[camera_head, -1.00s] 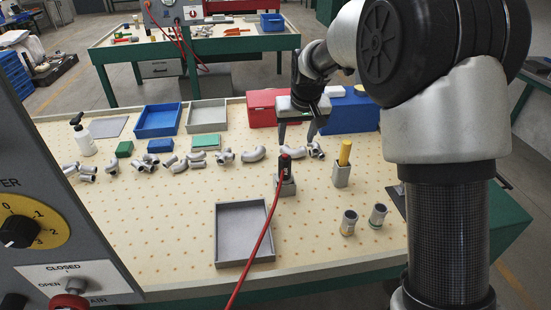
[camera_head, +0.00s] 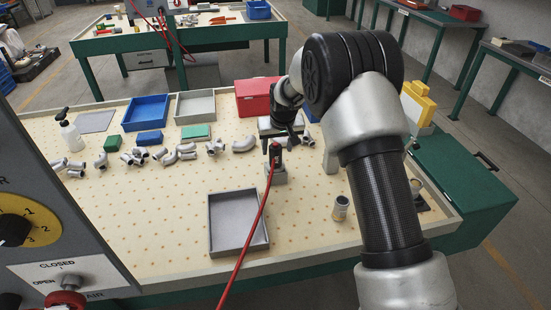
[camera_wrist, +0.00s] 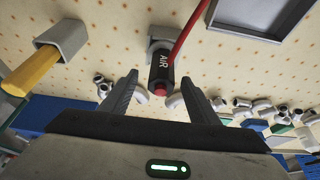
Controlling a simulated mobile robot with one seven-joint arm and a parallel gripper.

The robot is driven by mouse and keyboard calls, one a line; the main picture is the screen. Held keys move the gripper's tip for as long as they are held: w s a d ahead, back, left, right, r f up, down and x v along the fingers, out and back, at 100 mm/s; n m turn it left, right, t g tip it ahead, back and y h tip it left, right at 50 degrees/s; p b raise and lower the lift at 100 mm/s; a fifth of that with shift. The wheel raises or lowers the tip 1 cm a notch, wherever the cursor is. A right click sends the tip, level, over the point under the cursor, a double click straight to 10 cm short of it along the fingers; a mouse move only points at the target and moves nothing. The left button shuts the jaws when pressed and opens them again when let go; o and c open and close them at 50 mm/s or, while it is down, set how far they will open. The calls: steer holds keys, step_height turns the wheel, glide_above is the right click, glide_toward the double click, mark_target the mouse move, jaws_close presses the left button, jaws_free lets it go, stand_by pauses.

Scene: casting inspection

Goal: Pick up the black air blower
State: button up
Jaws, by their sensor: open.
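The black air blower (camera_head: 275,155) stands upright in a grey holder (camera_head: 277,175) on the pegboard-like table, with a red tip on top and a red hose running from it toward the front. In the wrist view the blower (camera_wrist: 160,72), marked AIR, lies between and just beyond my fingertips, its red end pointing toward my palm. My gripper (camera_head: 282,144) is just behind and above the blower in the head view. In the wrist view my gripper (camera_wrist: 160,88) is open, one finger on each side of the blower's line, with gaps visible on both sides.
A yellow tool in a grey holder (camera_wrist: 66,38) stands beside the blower. A grey tray (camera_head: 262,240) lies in front to the left. Several metal pipe fittings (camera_head: 243,146) lie behind. A blue bin (camera_head: 150,112) and red box (camera_head: 250,95) are farther back. A metal cup (camera_head: 340,208) stands front right.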

mark_target(275, 157)
steer(key=x, duration=0.4)
steer(key=shift+a+f, duration=0.2)
steer(key=shift+f, duration=0.2)
